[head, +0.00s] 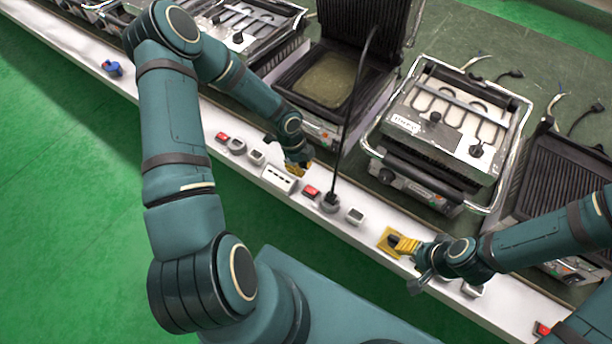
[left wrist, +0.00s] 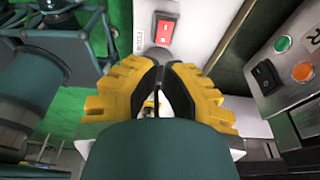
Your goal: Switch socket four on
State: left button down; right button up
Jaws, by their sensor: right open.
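My left gripper (head: 297,168) is over the white socket strip, beside a white multi-slot block (head: 280,178). In the left wrist view its yellow fingers (left wrist: 158,68) have dark pads that come together at the tips, with nothing seen held. Just beyond the tips is a red rocker switch (left wrist: 165,30), with a small vertical label whose word I cannot read for certain. Red switches show on the strip left (head: 222,138) and right (head: 312,191) of this gripper. I cannot tell their positions.
Several grills stand behind the strip, including an open-lidded one (head: 328,78) and one with a wire frame (head: 440,115). A black cable with a plug (head: 330,201) rises from the strip. A blue plug (head: 112,68) is at the far left. Green floor (head: 60,190) lies in front.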

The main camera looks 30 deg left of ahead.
pick_arm(q)
jog(key=shift+a+r, duration=0.35)
jog(key=shift+r, duration=0.3)
jog(key=shift+a+r, duration=0.35)
jog(key=shift+r, duration=0.3)
jog(key=s+d+r+n+t, duration=0.1)
jog(key=s+d+n, duration=0.4)
jog(key=d+n, duration=0.4)
jog(key=s+d+r+n+t+h, duration=0.1)
jog(key=s+d+n, duration=0.4)
jog(key=d+n, duration=0.4)
jog(key=n, duration=0.2)
jog(key=shift+s+d+n, duration=0.15)
jog(key=shift+d+n, duration=0.15)
jog(key=shift+n, duration=0.1)
